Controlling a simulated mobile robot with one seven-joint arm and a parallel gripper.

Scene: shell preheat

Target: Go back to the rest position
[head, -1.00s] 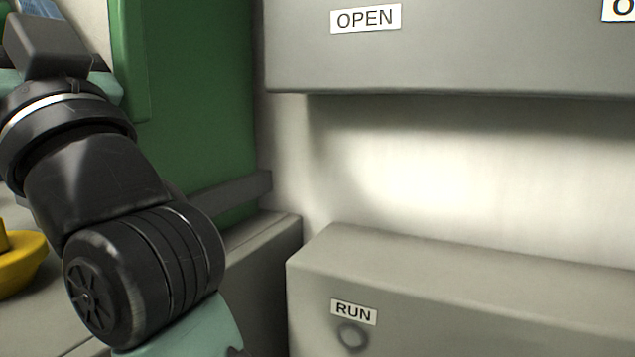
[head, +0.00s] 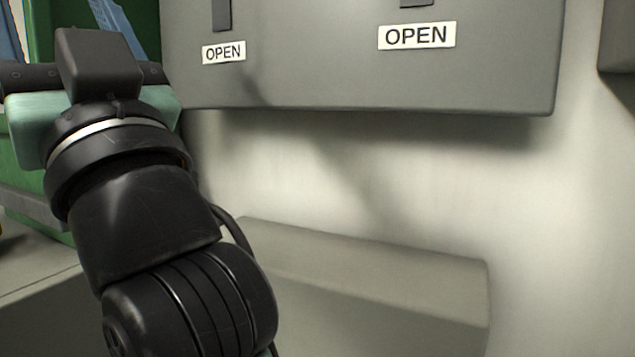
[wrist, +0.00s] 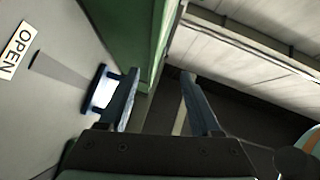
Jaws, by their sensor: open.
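My gripper (wrist: 160,74) shows in the wrist view with its two blue-grey fingers apart and nothing visible between them. Beside the left finger is a small white and blue piece (wrist: 100,90); I cannot tell whether they touch. In the head view my black arm fills the left side, bent upward. A blue part of my gripper shows at the top left, mostly hidden behind the arm.
A grey cabinet (head: 330,80) with two OPEN labels (head: 416,36) hangs on the pale wall, right of my arm. A grey block (head: 390,280) stands below it. Green housing (wrist: 132,35) is close to the fingers.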

